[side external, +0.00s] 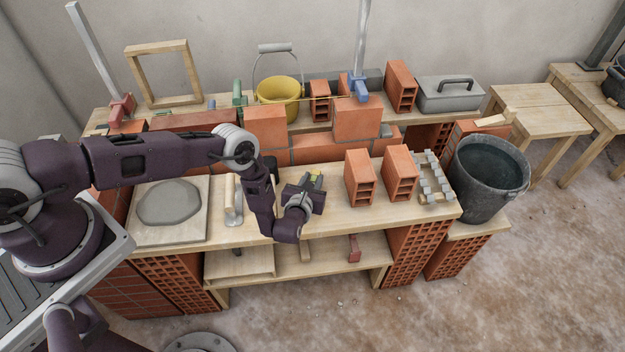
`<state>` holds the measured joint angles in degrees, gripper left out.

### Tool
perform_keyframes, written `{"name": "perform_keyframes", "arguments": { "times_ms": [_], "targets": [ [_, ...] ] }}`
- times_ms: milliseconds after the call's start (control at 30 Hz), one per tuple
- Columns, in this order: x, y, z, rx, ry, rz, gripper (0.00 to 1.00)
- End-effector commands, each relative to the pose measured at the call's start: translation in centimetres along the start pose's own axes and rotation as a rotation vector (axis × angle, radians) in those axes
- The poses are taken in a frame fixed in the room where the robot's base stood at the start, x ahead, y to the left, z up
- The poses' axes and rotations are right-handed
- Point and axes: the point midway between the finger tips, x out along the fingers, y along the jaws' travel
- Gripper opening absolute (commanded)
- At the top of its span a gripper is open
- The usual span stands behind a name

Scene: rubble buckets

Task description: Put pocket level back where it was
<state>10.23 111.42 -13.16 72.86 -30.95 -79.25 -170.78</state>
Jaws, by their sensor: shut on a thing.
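My gripper (311,182) is over the middle of the front wooden bench top (335,215), to the left of two upright hollow bricks. It is shut on a small yellow thing, which looks like the pocket level (317,175). Only a bit of the level shows past my fingers; the rest is hidden by my gripper. I cannot tell whether the level touches the bench.
Hollow bricks (360,178) and a grey spacer rack (432,180) stand to the right, by a water bucket (488,175). A trowel (234,200) and mortar board (145,235) lie to the left. A brick wall (310,150) and yellow bucket (279,92) are behind.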

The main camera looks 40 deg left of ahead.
Motion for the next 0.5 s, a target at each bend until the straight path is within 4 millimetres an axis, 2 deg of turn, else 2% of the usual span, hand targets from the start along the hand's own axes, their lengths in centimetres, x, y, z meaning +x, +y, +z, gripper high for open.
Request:
{"name": "perform_keyframes", "arguments": {
  "times_ms": [67,100,200,500],
  "targets": [
    [0.09,0.00,-0.21,-0.001,0.000,0.001,0.00],
    [0.09,-0.01,-0.21,-0.001,0.000,0.000,0.33],
    [0.08,-0.01,-0.20,-0.001,0.000,0.000,0.49],
    [0.04,-0.02,-0.08,0.000,0.000,0.000,0.49]
  ]
}}
